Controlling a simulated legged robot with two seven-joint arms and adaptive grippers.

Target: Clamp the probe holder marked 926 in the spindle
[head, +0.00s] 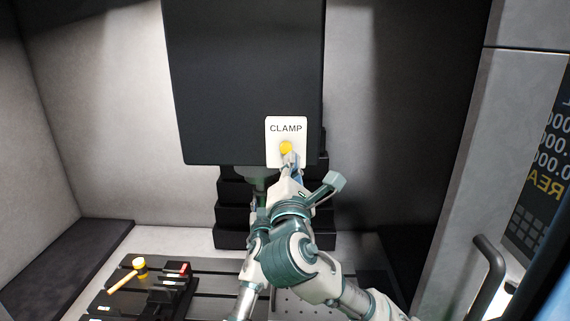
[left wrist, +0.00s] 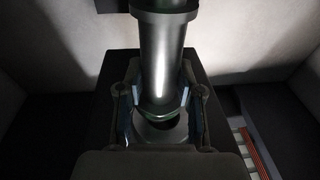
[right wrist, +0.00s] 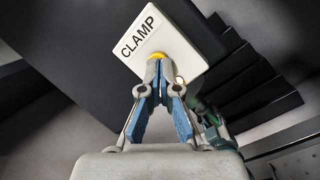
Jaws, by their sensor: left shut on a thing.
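The clamp plate (head: 285,126) is white, marked CLAMP, on the front of the dark machine head; it also shows in the right wrist view (right wrist: 140,38). Its yellow button (head: 286,147) is touched or covered by the tips of my right gripper (right wrist: 157,66), whose fingers meet. The spindle (head: 259,174) is under the head, partly hidden by my arms. My left gripper (left wrist: 162,112) is shut on a grey metal cylindrical piece (left wrist: 165,62), seemingly the probe holder, upright between its fingers. No 926 marking is readable. In the head view my left gripper is mostly hidden behind my right arm.
A dark stepped column (head: 232,228) stands behind. A door handle (head: 490,265) and a control panel (head: 540,170) are at right.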

